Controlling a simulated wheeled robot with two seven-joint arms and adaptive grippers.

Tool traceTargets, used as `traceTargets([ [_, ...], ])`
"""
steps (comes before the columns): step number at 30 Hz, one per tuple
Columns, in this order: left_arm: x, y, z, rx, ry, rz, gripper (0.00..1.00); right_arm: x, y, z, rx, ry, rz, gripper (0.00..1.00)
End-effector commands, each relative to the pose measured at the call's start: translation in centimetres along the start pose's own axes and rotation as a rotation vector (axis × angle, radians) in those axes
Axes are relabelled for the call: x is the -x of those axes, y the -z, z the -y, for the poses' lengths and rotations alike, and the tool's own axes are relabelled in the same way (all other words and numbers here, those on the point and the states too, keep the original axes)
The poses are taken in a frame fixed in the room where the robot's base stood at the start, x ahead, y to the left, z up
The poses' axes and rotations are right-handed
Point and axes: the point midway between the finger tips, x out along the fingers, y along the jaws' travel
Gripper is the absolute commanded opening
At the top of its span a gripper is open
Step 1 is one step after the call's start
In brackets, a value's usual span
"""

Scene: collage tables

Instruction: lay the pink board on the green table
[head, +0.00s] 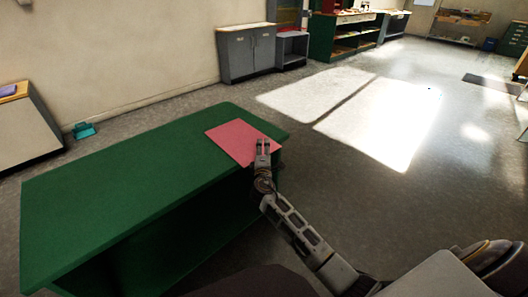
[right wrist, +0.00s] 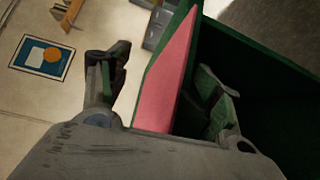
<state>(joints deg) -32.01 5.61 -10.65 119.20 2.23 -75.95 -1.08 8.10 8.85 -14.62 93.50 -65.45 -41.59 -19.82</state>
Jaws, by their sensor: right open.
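The pink board (head: 232,138) lies flat on the right end of the green table (head: 110,185), near its far right corner. My right gripper (head: 262,146) is at the board's near right edge in the head view, with its fingers pointing away from me. In the right wrist view the fingers (right wrist: 160,90) are spread apart, with the board (right wrist: 166,85) showing between them and the green table (right wrist: 262,75) behind. The gripper is open; I cannot tell whether a finger touches the board. My left gripper is not in view.
Grey cabinets (head: 247,52) and green shelves (head: 335,38) stand along the far wall. A teal dustpan-like item (head: 84,130) lies on the floor by a low cabinet (head: 28,128) at left. The floor right of the table is clear.

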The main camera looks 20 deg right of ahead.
Motion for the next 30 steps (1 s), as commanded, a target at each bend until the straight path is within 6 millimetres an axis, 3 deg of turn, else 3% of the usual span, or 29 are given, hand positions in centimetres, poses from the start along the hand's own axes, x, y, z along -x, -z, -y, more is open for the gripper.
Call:
traceTargets([
  [15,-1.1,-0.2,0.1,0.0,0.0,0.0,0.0,-0.1,0.1,1.3,0.0,0.0,0.0,0.64],
  [30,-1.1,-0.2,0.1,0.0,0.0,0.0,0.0,0.0,0.0,1.4,0.0,0.0,0.0,0.64],
])
